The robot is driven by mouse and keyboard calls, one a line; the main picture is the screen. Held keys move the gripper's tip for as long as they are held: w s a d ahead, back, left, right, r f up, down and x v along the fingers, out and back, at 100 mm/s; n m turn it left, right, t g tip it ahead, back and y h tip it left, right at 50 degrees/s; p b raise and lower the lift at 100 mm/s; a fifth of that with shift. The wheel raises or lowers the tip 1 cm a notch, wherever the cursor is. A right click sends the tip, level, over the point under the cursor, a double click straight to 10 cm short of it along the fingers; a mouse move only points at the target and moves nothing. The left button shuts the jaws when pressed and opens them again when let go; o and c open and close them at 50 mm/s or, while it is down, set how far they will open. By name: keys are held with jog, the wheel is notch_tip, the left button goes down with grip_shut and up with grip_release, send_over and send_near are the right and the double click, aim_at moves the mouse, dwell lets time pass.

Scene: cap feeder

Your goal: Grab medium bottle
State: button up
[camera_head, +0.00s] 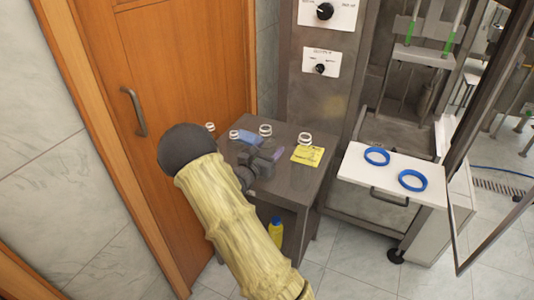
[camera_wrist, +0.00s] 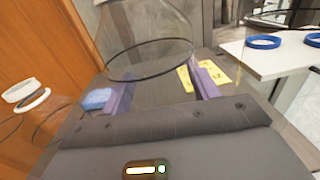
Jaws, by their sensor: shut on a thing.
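In the wrist view, a clear see-through bottle (camera_wrist: 150,35) stands between the two purple fingers of my gripper (camera_wrist: 163,90). The fingers are shut on it. Its outline is thin and its top is cut off by the frame. In the head view, my gripper (camera_head: 264,160) is low over the small dark table. A white-ringed bottle neck (camera_head: 265,130) shows just beyond the fingers and seems to belong to the held bottle. Its clear body is hard to see there. I cannot tell whether its base touches the table.
Other white-ringed clear bottles stand left (camera_head: 234,134) and right (camera_head: 305,139) on the dark table (camera_head: 290,178). A blue cloth (camera_wrist: 97,98) and a yellow note (camera_head: 307,156) lie nearby. Blue rings (camera_head: 412,180) lie on a white shelf at right. A wooden door (camera_head: 185,70) is at left.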

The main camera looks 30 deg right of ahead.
notch_tip(320, 180, up, 10)
jog(key=shift+w+p, duration=0.1)
jog(key=shift+p, duration=0.4)
jog(key=shift+a+f, duration=0.1)
jog(key=shift+f, duration=0.05)
